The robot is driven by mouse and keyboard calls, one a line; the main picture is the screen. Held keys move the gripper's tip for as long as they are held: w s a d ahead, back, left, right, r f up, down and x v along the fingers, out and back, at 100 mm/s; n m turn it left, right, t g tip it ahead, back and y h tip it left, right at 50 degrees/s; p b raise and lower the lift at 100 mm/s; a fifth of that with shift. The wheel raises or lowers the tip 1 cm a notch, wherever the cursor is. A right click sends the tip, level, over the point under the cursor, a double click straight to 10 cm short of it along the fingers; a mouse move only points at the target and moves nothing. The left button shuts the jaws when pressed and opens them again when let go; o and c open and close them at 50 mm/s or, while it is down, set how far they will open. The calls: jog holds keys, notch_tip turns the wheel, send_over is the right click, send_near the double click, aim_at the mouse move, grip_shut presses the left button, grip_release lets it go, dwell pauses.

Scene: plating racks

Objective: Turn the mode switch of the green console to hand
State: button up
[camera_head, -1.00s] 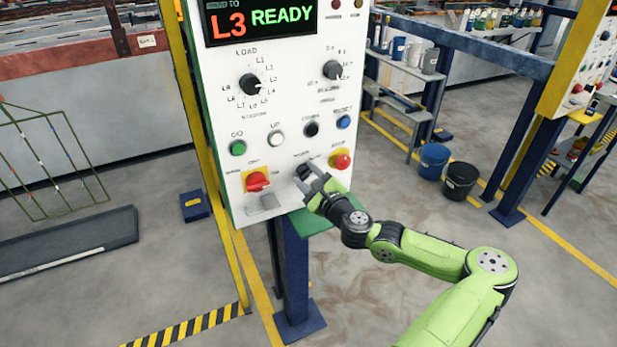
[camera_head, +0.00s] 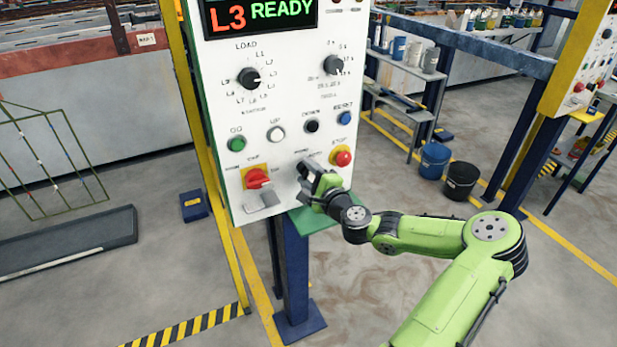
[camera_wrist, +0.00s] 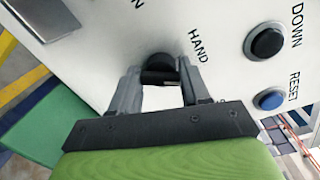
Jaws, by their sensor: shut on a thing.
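The green console has a white front panel (camera_head: 290,105) with green edges. Its mode switch is a black knob low on the panel, mostly hidden behind my gripper (camera_head: 312,178) in the head view. In the wrist view the black mode switch (camera_wrist: 160,75) sits between the two grey fingers of my gripper (camera_wrist: 159,82). My gripper is shut on it. The label HAND (camera_wrist: 198,45) is printed just right of the knob in that view. I cannot tell exactly which mark the knob points at.
The red stop button (camera_head: 343,158) sits close right of my gripper. A red switch on a yellow plate (camera_head: 257,178) is to the left. The black DOWN button (camera_wrist: 266,42) and blue RESET button (camera_wrist: 270,99) are nearby. A green ledge (camera_head: 318,217) lies below.

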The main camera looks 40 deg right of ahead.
jog(key=n+b, duration=0.2)
jog(key=n, duration=0.2)
jog(key=shift+r, duration=0.1)
jog(key=shift+n+b, duration=0.55)
jog(key=shift+n, duration=0.25)
jog(key=shift+r, duration=0.1)
jog(key=o, duration=0.9)
jog(key=shift+c, duration=0.2)
